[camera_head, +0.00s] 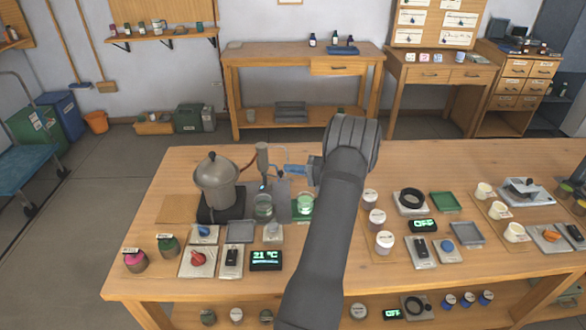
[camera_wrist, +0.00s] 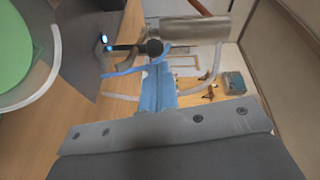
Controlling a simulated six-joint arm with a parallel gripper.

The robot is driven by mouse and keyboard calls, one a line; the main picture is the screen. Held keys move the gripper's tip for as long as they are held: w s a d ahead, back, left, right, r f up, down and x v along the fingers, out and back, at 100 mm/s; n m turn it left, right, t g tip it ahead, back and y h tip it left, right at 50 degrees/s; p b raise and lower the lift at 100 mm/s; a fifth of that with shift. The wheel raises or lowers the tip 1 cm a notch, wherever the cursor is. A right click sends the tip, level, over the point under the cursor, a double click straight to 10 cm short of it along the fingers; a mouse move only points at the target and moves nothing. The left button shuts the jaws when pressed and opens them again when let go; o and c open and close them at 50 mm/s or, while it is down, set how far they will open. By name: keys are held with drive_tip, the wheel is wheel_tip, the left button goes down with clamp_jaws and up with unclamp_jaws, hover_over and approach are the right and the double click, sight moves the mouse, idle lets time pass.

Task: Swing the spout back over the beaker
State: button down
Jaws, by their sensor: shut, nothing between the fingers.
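The grey distiller pot (camera_head: 215,187) stands on a dark base on the left of the table. A brown pipe joins it to an upright metal cylinder (camera_head: 262,157), also in the wrist view (camera_wrist: 190,40). A thin arm with a black knob (camera_wrist: 154,47), apparently the spout, shows below the cylinder there. A clear beaker (camera_head: 263,207) and a beaker with green contents (camera_head: 305,204) stand in front. My gripper (camera_head: 294,170) is shut and empty, its blue fingers (camera_wrist: 158,88) close to the knob. I cannot tell whether they touch. My arm hides part of this area.
A dark upright panel (camera_head: 283,197) stands between the beakers. Dishes, switches and a temperature display (camera_head: 265,260) crowd the table's front. White cups (camera_head: 377,218) stand right of my arm. Bare wood lies behind the distiller.

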drive_tip(key=shift+s+a, duration=0.25)
drive_tip(key=shift+s, duration=0.95)
drive_tip(key=v, duration=1.1)
drive_tip(key=shift+w+d+r, duration=0.25)
drive_tip(key=shift+d+r, duration=0.1)
drive_tip(key=shift+d, duration=0.05)
